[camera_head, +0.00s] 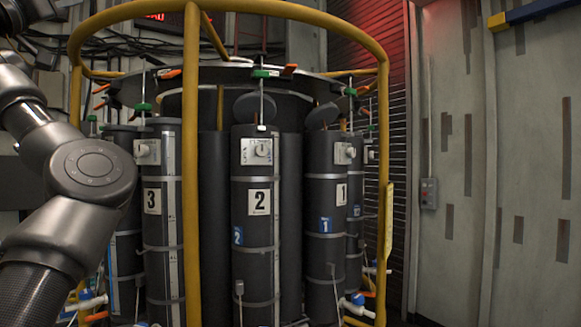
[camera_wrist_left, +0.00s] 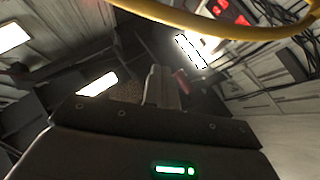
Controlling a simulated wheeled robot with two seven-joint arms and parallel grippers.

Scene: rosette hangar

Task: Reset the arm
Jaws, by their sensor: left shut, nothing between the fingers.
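My left arm (camera_head: 95,175) comes in from the left in the head view, bent at a large grey joint. Its gripper is outside that view. In the left wrist view my left gripper (camera_wrist_left: 163,85) shows beyond a dark housing with a green light, its fingers together and nothing visible between them. My right gripper is in neither view.
A rosette of dark cylinders stands ahead, numbered 3 (camera_head: 152,200), 2 (camera_head: 258,200) and 1 (camera_head: 341,192). A yellow tube frame (camera_head: 192,150) surrounds it; a yellow bar (camera_wrist_left: 215,28) crosses the top of the wrist view. A grey wall (camera_head: 460,150) is at right.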

